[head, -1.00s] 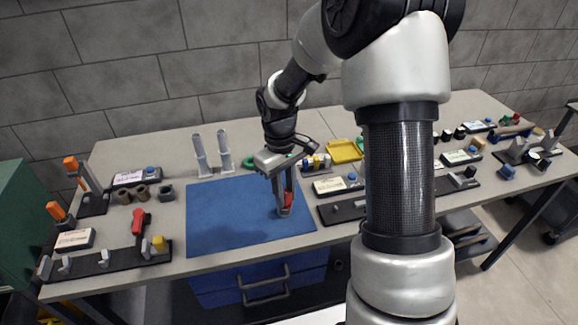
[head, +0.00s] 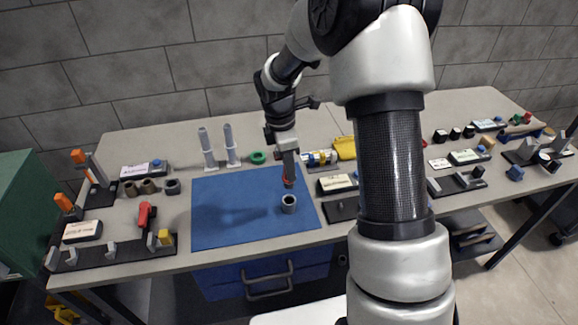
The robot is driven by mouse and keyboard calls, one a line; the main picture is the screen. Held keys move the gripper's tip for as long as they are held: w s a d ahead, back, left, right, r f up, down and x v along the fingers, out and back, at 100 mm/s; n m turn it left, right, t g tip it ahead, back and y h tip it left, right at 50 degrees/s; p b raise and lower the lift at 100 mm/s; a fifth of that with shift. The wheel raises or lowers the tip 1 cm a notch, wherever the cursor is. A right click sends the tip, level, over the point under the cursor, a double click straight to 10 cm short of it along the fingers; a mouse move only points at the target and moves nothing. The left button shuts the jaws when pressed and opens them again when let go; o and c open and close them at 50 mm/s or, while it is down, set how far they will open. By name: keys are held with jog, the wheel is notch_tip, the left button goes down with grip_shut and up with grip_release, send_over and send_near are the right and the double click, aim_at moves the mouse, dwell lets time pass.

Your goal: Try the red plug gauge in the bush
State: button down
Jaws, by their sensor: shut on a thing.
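The bush (head: 289,205) is a short grey ring standing upright on the blue mat (head: 232,225), near its right edge, with its dark bore facing up. My gripper (head: 289,179) points down just above or behind the bush in the picture. It is shut on the red plug gauge (head: 288,183), of which only a small red part shows between the fingers. The gauge appears apart from the bush; its lower end is hard to make out.
On the left stand a black rack (head: 115,253) with a red-handled tool (head: 145,215), and several small grey-brown rings (head: 149,186). Two grey posts (head: 231,147) and a green ring (head: 257,157) are behind the mat. The mat's left part is clear.

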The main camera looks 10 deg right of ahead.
jog(key=shift+f+b, duration=1.65)
jog(key=shift+f, duration=0.95)
jog(key=shift+f+b, duration=1.05)
jog(key=shift+f, duration=0.9)
jog(key=shift+r, duration=0.1)
dwell(1.0)
jog(key=shift+r+p, duration=3.1)
jog(key=shift+r, duration=0.95)
